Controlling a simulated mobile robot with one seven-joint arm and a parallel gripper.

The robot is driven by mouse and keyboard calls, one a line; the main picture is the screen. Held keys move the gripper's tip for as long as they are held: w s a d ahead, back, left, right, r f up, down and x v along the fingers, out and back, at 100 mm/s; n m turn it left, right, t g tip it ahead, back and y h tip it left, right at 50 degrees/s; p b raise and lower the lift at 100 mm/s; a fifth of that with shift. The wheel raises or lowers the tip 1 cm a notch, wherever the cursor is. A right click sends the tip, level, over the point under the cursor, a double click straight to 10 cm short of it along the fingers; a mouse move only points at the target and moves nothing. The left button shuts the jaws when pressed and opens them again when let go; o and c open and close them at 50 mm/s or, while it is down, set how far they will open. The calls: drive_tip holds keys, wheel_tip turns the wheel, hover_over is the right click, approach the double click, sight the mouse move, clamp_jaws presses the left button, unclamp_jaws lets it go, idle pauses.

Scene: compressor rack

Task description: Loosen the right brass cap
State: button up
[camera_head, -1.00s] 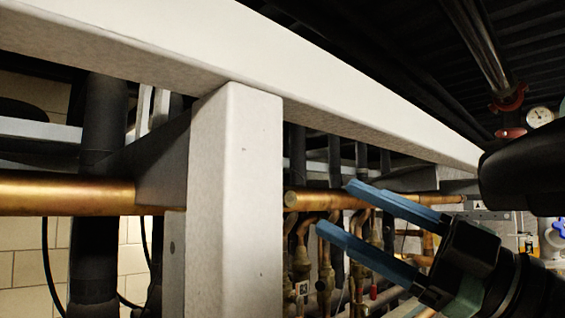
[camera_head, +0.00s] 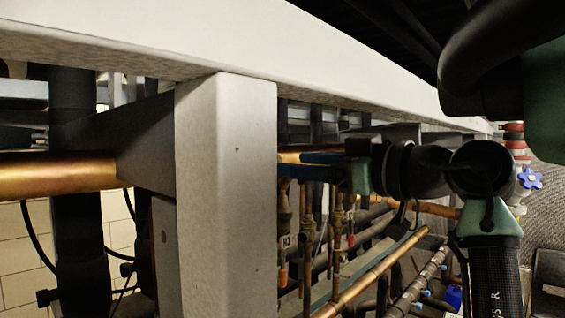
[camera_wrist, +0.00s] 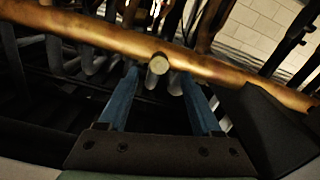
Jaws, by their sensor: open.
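My gripper (camera_head: 292,165) is open, with two blue fingers pointing left just right of the pale grey post in the head view. The lower finger reaches the post's edge, so its tip may be hidden. In the wrist view my gripper (camera_wrist: 158,74) has its fingers spread, with a short round stub showing between the tips. The stub has a brass-coloured end face (camera_wrist: 158,64) and sits against a copper pipe. It may be the right brass cap, but I cannot tell for sure. I cannot tell whether the fingers touch it; no grip is visible.
A thick grey post (camera_head: 228,200) and long white beam (camera_head: 330,85) stand close in front. The copper pipe (camera_wrist: 95,35) crosses the wrist view. A dark bracket (camera_wrist: 268,125) is at its lower right. Brass valves (camera_head: 338,225) and pipes crowd below my gripper. A blue-handled valve (camera_head: 530,178) is at right.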

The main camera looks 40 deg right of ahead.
drive_tip(key=shift+w+a, duration=0.15)
drive_tip(key=shift+w, duration=1.9)
clamp_jaws()
